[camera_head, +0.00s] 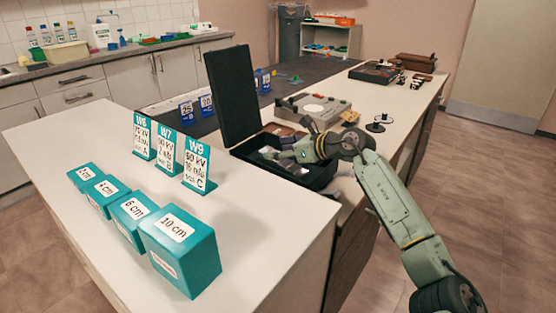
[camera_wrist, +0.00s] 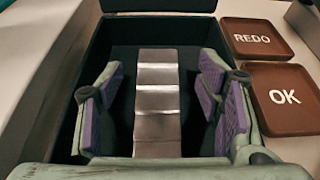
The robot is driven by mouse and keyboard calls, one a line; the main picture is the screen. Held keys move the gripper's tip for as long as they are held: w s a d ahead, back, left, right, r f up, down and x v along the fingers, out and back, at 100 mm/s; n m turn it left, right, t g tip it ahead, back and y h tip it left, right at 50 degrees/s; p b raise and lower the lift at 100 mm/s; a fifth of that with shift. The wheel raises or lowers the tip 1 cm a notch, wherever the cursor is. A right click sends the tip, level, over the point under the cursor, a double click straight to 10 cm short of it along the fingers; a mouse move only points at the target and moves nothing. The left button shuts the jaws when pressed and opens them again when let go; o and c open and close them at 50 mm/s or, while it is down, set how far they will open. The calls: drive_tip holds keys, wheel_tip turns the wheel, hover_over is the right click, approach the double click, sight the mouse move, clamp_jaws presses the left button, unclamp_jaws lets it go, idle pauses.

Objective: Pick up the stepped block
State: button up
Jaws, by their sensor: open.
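The stepped block (camera_wrist: 158,105) is a silvery metal piece with several steps, lying in an open black case (camera_wrist: 188,37). In the wrist view my gripper (camera_wrist: 158,92) is open, with one purple-padded finger on each side of the block and a visible gap on both sides. In the head view the open case (camera_head: 325,177) stands on the counter with its lid raised, and my gripper (camera_head: 283,158) reaches down into it from the right. There the block is hard to make out, hidden by the gripper and the case.
Brown trays marked REDO (camera_wrist: 254,38) and OK (camera_wrist: 284,97) lie right of the case. The raised black lid (camera_head: 232,95) stands at the case's left. Teal blocks (camera_head: 180,250) and teal label cards (camera_head: 196,172) stand on the white counter (camera_head: 262,243). A grey control box (camera_head: 315,110) is behind.

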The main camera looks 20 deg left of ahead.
sight(267, 150)
drive_tip(key=p+x, duration=0.2)
drive_tip(key=x, duration=0.2)
drive_tip(key=shift+a+f, duration=0.15)
drive_tip(key=shift+a, duration=0.1)
drive_tip(key=shift+a+f, duration=0.15)
drive_tip(key=shift+f, duration=0.05)
drive_tip(key=shift+c, duration=0.6)
drive_tip(key=shift+r, duration=0.1)
clamp_jaws()
